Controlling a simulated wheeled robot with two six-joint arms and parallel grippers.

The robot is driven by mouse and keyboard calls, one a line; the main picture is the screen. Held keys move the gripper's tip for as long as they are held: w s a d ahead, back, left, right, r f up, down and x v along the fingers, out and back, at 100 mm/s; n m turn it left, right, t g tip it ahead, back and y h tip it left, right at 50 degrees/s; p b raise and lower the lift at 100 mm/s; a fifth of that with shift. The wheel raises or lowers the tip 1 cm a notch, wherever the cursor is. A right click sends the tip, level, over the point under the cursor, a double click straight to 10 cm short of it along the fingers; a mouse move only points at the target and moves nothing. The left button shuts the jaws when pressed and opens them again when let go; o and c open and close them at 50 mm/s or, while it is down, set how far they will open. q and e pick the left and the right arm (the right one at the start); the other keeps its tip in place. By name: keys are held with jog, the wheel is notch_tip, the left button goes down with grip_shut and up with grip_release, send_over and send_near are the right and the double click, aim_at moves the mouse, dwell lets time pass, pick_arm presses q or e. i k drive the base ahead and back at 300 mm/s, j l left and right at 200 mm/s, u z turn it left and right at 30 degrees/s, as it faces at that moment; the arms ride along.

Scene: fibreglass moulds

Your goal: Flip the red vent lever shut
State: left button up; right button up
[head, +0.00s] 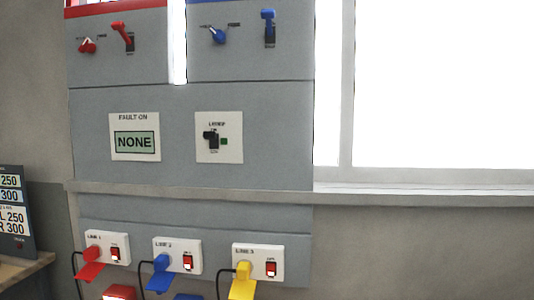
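Two red controls sit at the upper left of the grey wall panel in the head view. One is a red lever (122,32) on a dark slotted plate, with its handle raised and leaning up and to the left. The other is a smaller red handle (87,46), with small labels on both sides that are too small to read. I cannot tell from the lettering which of them is the vent lever. Neither of my grippers shows in this view, and nothing touches the red controls.
A small blue handle (218,35) and a raised blue lever (268,27) sit to the right. Below are a "NONE" display (135,142) and a dark switch (212,138). A ledge (190,190) crosses beneath. Lower sockets hold red, blue and yellow plugs (243,280). A window (435,80) is at right.

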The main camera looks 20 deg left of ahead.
aim_at(119, 26)
jog(key=u, duration=1.55)
jog(key=i+j+u, duration=0.3)
jog(key=i+j, duration=0.2)
jog(key=i+j+u, duration=0.25)
jog(key=i+j, duration=0.2)
jog(key=i, duration=0.1)
